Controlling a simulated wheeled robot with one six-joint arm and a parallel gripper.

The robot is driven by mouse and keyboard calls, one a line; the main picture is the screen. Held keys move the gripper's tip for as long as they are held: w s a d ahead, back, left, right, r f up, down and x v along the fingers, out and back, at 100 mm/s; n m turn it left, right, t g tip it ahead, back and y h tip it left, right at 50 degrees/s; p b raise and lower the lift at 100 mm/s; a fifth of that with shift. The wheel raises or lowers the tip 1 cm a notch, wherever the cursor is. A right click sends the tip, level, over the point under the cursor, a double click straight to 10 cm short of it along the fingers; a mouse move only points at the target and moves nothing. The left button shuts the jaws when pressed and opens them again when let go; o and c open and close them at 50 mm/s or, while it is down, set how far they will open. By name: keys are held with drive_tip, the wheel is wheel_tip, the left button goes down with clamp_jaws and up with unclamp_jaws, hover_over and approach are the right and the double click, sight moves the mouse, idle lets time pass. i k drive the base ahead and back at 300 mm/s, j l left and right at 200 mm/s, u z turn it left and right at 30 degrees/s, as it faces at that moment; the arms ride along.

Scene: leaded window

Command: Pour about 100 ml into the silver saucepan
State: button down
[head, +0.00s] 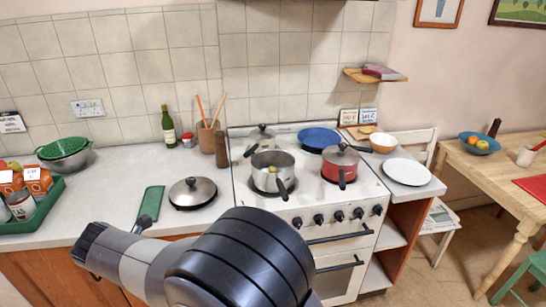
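The silver saucepan (273,176) stands upright and uncovered on the front left of the white stove (245,205). Its dark handle points toward the front. Something small and yellowish shows inside it; I cannot tell what it is or any liquid level. My arm fills the lower middle of the picture, bending to the left in front of the counter. My gripper's fingers cannot be made out. No vessel for pouring is seen in its grasp.
A loose lid (192,191) and a green flat object (151,202) lie on the counter (110,180). A green bottle (169,125), utensil pot (207,138) and pepper mill (221,150) stand behind. A green crate (48,207) holds cans and cartons. A white plate (407,171) is at right.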

sight(279, 182)
drive_tip(key=i, duration=1.5)
